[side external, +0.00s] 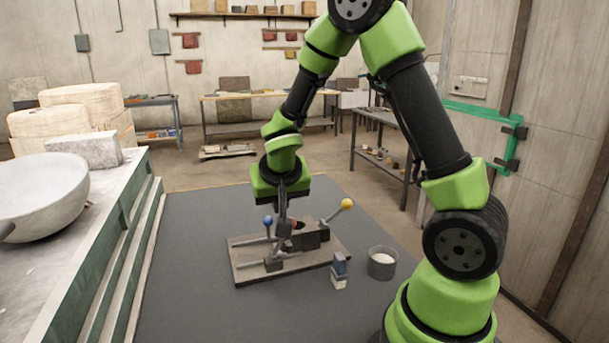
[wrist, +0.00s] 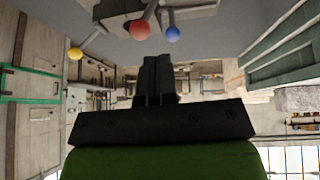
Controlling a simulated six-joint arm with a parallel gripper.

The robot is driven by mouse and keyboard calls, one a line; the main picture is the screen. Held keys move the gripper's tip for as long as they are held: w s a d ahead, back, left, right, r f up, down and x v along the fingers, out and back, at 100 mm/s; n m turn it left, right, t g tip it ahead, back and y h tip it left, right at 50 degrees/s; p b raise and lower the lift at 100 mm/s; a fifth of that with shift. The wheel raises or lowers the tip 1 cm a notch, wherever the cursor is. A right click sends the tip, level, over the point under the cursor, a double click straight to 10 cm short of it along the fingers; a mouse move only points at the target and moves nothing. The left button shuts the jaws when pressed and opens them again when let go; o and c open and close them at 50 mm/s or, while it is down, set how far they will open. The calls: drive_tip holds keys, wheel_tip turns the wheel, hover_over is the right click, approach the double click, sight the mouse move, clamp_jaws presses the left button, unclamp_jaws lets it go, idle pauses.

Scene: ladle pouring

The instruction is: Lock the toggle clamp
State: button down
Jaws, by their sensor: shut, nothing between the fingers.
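A wooden base plate (side external: 250,273) lies on the dark mat and carries metal clamp hardware (side external: 312,238). Three levers show: one with a blue knob (side external: 268,220), one with a yellow knob (side external: 346,204) and one with a red knob (side external: 299,224). The wrist view also shows the yellow (wrist: 75,53), red (wrist: 140,30) and blue (wrist: 172,34) knobs, all beyond the fingertips. My gripper (side external: 284,228) points down over the plate, close to the red knob and right of the blue one. Its fingers are shut and empty. They partly hide the hardware behind them.
A small blue and white block (side external: 339,271) and a grey cup (side external: 382,263) stand right of the plate, near my base. A bench (side external: 107,215) with a large pale bowl (side external: 40,197) lines the left. The mat in front of the plate is clear.

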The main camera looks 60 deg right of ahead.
drive_tip(key=s+r, duration=0.6)
drive_tip(key=shift+r, duration=0.35)
drive_tip(key=shift+w, duration=0.1)
drive_tip(key=s+a+r+n+t+y, duration=0.1)
drive_tip(key=s+a+r+n+y, duration=0.1)
drive_tip(key=a, duration=0.5)
drive_tip(key=s+a+r+n+t+y, duration=0.2)
drive_tip(key=s+a+r+n+y, duration=0.1)
drive_tip(key=s+a+r, duration=0.3)
drive_tip(key=shift+s+a+t+y, duration=0.3)
drive_tip(key=shift+s+a+y, duration=0.25)
drive_tip(key=shift+s+y, duration=0.4)
